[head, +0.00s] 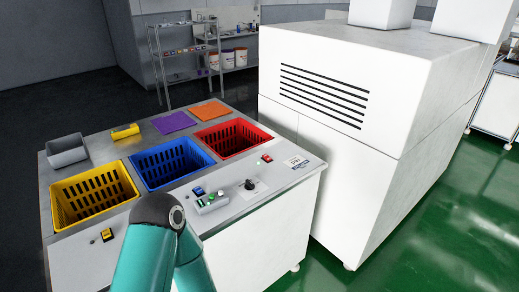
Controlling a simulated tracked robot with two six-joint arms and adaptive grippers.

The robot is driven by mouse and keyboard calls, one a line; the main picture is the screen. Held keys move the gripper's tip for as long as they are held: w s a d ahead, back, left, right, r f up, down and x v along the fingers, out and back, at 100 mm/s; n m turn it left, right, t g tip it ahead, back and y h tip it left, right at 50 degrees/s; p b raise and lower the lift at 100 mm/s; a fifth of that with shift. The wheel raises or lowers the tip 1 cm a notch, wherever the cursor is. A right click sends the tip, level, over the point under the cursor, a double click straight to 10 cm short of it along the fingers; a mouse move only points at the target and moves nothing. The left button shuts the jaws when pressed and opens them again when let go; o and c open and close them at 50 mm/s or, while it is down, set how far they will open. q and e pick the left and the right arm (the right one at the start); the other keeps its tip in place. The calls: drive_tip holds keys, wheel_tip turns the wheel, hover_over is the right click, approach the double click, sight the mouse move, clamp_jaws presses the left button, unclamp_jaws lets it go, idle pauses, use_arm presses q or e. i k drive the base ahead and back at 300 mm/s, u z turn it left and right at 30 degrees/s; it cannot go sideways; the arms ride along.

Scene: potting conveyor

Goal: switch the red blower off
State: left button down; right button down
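A small red rocker switch (266,158) sits on the bench's front panel, in front of the red basket (232,138). A blue switch (198,191) sits in front of the blue basket (172,162), and a yellow switch (107,235) in front of the yellow basket (95,195). The switch positions are too small to tell. No part is plainly labelled as a blower at this size. One teal arm of mine rises from the bottom edge and bends at a dark joint near the bench's front. Neither gripper shows.
A black knob (250,184) and a small button box (211,203) sit between the blue and red switches. A grey tray (66,150), yellow block (125,131), purple sheet (173,122) and orange sheet (211,111) lie behind. A large white machine (350,110) stands right.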

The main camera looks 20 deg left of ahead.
sight(265, 157)
drive_tip(key=i, duration=0.9)
drive_tip(key=z, duration=0.05)
